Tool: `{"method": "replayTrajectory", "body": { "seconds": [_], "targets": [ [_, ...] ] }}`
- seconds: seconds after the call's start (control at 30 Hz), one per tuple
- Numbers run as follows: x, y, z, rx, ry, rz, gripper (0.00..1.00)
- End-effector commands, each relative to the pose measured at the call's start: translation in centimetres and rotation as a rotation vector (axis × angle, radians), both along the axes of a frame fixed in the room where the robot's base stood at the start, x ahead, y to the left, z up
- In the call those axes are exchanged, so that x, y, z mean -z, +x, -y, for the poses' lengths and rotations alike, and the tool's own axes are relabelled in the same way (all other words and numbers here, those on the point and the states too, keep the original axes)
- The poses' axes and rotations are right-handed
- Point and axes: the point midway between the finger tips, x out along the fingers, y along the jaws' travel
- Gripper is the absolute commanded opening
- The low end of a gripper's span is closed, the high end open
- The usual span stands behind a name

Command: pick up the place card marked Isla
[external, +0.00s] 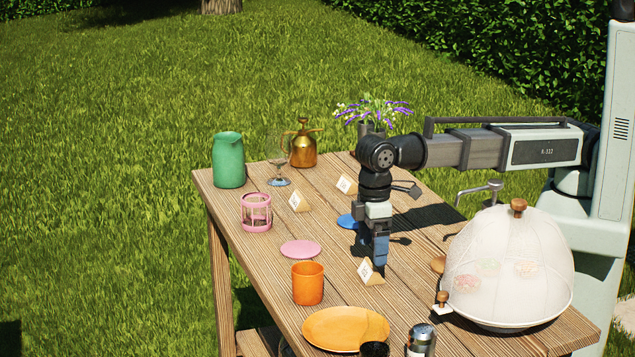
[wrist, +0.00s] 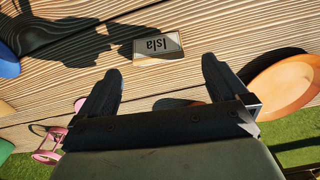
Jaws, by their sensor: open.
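The place card marked Isla (wrist: 158,46) shows in the wrist view, its name upside down, just beyond and between my fingertips. It is a small wooden tent-shaped stand with a pale face, lying on the bare planks. In the external view I take it to be the card (external: 367,271) at my fingertips; its writing is too small to read there. My gripper (external: 380,258) points down close behind that card. In the wrist view my gripper (wrist: 161,74) has its fingers spread apart with nothing between them. I cannot tell whether a finger touches the card.
Two other place cards (external: 299,201) (external: 347,185) stand farther back. An orange cup (external: 308,284), an orange plate (external: 333,329) and a pink disc (external: 300,249) are nearby. A blue disc (external: 347,221) lies behind my gripper. A mesh dome (external: 510,262) stands at right.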

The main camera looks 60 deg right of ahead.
Motion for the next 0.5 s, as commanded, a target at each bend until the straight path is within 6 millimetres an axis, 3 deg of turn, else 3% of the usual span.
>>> {"method": "replayTrajectory", "body": {
  "seconds": [0.33, 0.5],
  "targets": [
    [3.9, 0.4, 0.0, 0.000, -0.001, -0.002, 1.00],
    [4.8, 0.4, 0.0, 0.000, 0.000, 0.000, 1.00]
  ]
}}
